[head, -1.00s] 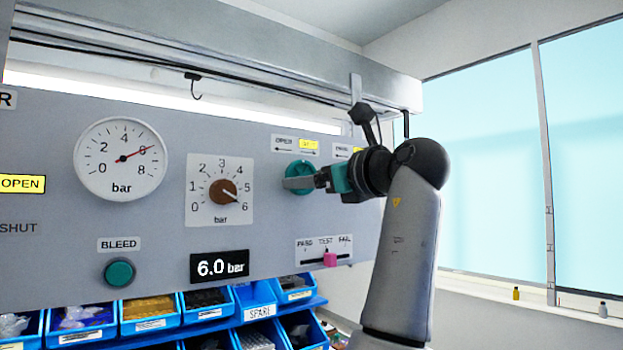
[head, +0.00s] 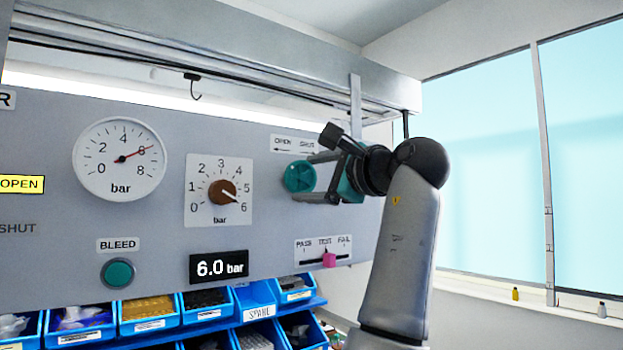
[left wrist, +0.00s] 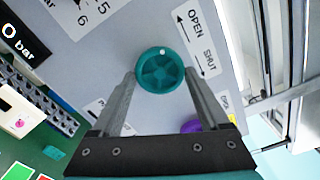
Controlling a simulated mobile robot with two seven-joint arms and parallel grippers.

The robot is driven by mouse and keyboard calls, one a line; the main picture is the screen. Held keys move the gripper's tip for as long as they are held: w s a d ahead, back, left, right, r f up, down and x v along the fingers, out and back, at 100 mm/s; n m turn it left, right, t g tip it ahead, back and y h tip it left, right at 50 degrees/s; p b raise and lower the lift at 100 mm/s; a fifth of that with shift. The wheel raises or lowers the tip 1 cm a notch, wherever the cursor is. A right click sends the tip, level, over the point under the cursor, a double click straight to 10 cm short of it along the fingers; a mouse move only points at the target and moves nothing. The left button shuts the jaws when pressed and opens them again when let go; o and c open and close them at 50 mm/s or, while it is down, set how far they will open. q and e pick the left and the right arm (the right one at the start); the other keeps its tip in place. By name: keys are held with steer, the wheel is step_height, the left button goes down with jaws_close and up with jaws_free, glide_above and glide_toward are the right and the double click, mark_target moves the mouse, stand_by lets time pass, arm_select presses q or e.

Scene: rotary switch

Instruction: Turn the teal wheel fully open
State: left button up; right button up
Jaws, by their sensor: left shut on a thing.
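The teal wheel (head: 299,176) is on the grey panel under a label reading OPEN and SHUT (head: 293,145). My right gripper is in neither view.
A bar gauge (head: 119,159), a brown knob (head: 222,191), a 6.0 bar display (head: 219,266), a teal BLEED button (head: 118,273) and a pink slider (head: 329,260) are on the panel. Blue bins (head: 147,313) stand below. A purple part (left wrist: 190,127) shows beside one finger.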

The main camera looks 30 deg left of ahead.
arm_select(q)
steer(key=n, duration=0.6)
steer(key=shift+n, duration=0.3)
steer(key=n, duration=0.6)
steer(key=shift+r, duration=0.1)
steer(key=n, duration=0.6)
steer(key=shift+n, duration=0.3)
steer(key=n, duration=0.5)
steer(key=shift+n, duration=0.4)
steer(key=shift+s, duration=0.1)
steer(key=o, duration=1.2)
steer(key=shift+o, duration=0.2)
